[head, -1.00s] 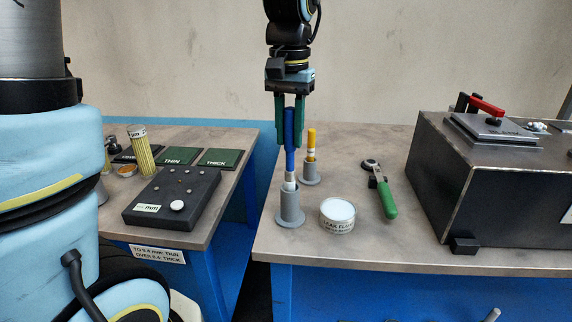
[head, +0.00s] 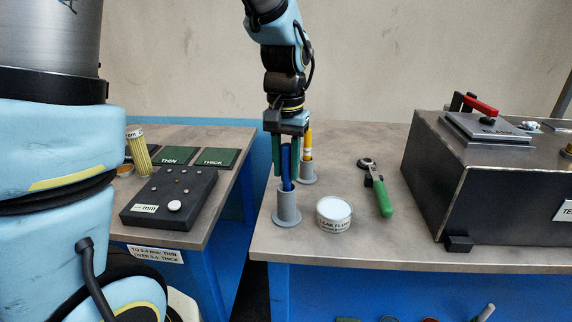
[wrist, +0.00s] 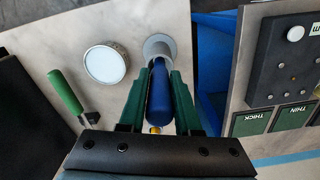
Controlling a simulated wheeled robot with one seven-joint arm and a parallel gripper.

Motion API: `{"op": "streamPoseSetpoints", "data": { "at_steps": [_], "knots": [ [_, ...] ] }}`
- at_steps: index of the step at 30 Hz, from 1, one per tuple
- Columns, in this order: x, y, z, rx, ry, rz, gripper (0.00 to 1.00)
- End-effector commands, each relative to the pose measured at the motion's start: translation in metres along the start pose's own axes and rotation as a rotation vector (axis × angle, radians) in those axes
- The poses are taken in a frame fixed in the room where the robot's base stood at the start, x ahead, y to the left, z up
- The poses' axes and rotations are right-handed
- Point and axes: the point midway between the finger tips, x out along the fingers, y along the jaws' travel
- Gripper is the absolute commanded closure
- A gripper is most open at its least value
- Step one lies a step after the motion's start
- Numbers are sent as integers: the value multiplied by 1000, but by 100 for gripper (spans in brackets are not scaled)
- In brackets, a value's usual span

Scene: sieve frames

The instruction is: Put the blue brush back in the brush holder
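The blue brush (head: 286,168) stands upright, its lower end inside the mouth of the front grey brush holder (head: 287,208). In the wrist view, the blue brush (wrist: 160,95) lies between the two green fingers, above the round grey holder (wrist: 159,47). My gripper (head: 286,165) is shut on the brush handle, with the fingers pointing down just above the holder. The brush's tip is hidden inside the holder.
A yellow brush (head: 308,145) stands in a second grey holder (head: 308,174) just behind. A white-lidded tin (head: 334,214) stands to the right, then a green-handled tool (head: 380,193) and a dark metal box (head: 480,190). Bare tabletop lies between them.

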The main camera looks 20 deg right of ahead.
Motion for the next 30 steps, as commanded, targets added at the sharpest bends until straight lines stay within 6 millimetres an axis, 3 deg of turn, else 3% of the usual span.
{"op": "streamPoseSetpoints", "data": {
  "at_steps": [1, 7, 17, 20, 30],
  "knots": [
    [0, 0, 0, 0, 0, 0, 61],
    [-1, 0, 0, 0, 0, 0, 40],
    [-7, 0, 0, 0, 2, 0, 40],
    [-18, 0, -1, 0, 4, 0, 40],
    [-89, 0, -1, -1, 6, 0, 40]
  ]
}}
